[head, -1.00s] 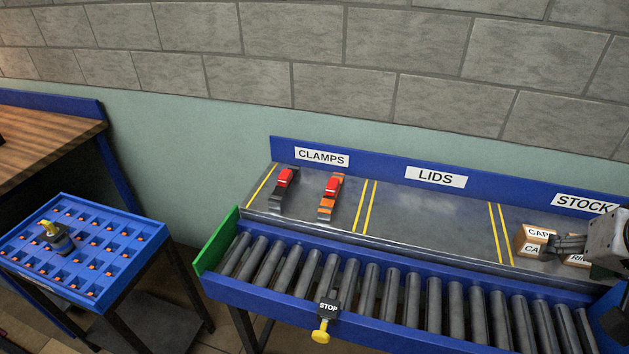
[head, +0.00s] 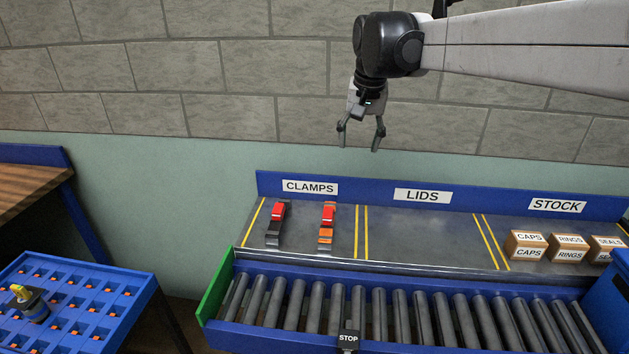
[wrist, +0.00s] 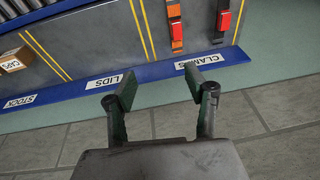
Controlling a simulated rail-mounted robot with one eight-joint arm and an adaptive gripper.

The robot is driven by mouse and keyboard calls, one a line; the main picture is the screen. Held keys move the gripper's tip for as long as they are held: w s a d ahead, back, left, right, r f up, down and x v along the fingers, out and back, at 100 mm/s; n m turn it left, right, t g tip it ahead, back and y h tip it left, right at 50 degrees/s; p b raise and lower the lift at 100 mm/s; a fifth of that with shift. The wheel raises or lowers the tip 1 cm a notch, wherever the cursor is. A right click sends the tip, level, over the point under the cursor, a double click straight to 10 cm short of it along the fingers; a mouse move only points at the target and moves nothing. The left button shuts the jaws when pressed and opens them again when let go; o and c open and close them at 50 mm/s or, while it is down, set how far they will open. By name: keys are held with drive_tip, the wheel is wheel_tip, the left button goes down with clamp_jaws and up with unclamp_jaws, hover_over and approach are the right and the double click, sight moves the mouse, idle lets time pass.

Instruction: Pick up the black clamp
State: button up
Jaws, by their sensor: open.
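The black clamp (head: 275,233), with a red handle, lies on the grey shelf under the CLAMPS label, at the left end. It also shows in the wrist view (wrist: 222,25) near the top, right of the orange clamp. The orange clamp (head: 326,238), also with a red part, lies just right of the black one in the head view. My gripper (head: 360,140) is open and empty, pointing down, high above the shelf and to the right of both clamps. In the wrist view my gripper's fingers (wrist: 162,95) are spread apart with nothing between them.
Several boxes (head: 527,244) stand under the STOCK label at the right. The LIDS section (head: 420,225) is bare. A roller conveyor (head: 410,310) runs in front of the shelf, and a blue back rail (head: 370,189) runs behind it. A blue tray (head: 90,300) stands at lower left.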

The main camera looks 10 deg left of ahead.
drive_tip(key=w+a+f+g, duration=0.1)
drive_tip(key=w+a+f, duration=0.25)
drive_tip(key=a, duration=0.35)
drive_tip(key=w+a+f, duration=0.3)
drive_tip(key=a+f, duration=0.1)
drive_tip(key=a, duration=0.2)
drive_tip(key=g+h, duration=0.1)
drive_tip(key=g, duration=0.1)
hover_over(278, 209)
wheel_tip(278, 209, down, 10)
wheel_tip(278, 209, down, 13)
drive_tip(key=shift+s+f, duration=0.1)
drive_tip(key=shift+f, duration=0.05)
drive_tip(key=shift+c, duration=0.5)
clamp_jaws()
